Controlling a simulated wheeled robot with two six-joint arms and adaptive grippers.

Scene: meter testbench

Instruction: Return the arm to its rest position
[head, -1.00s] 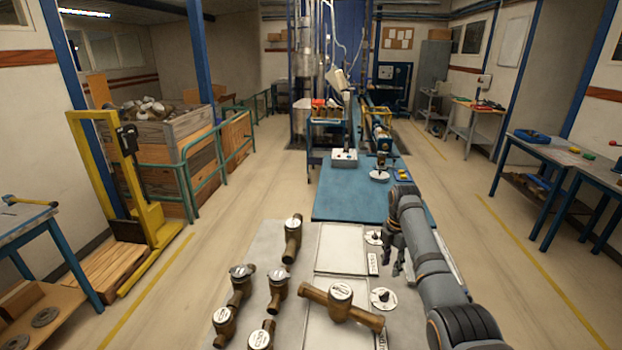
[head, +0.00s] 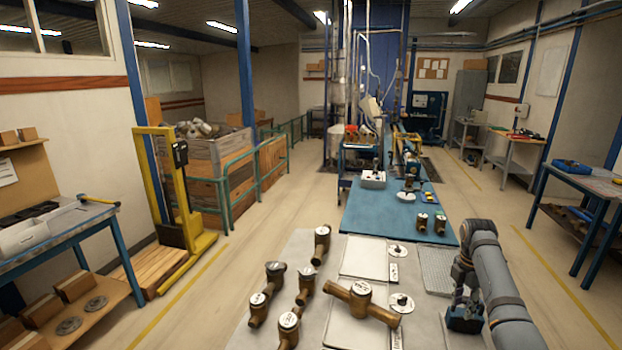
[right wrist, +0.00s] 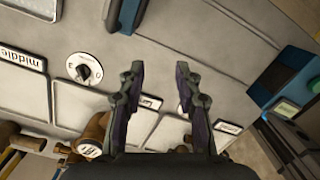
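My right arm (head: 495,280) reaches in from the lower right in the head view. My right gripper (head: 465,318) hangs low at the right edge of the grey bench (head: 412,325), beside a ribbed grey pad (head: 437,270). In the right wrist view its two fingers (right wrist: 158,85) stand apart with nothing between them. A large brass meter (head: 365,298) lies on the bench to the left of the gripper, apart from it. My left arm and gripper do not show.
Several brass meters (head: 306,282) stand at the bench's left. Two round dials (head: 398,250) lie beside white panels (head: 365,258). Two small brass meters (head: 422,222) stand on the blue surface (head: 365,212) behind. Clear floor lies right of the bench.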

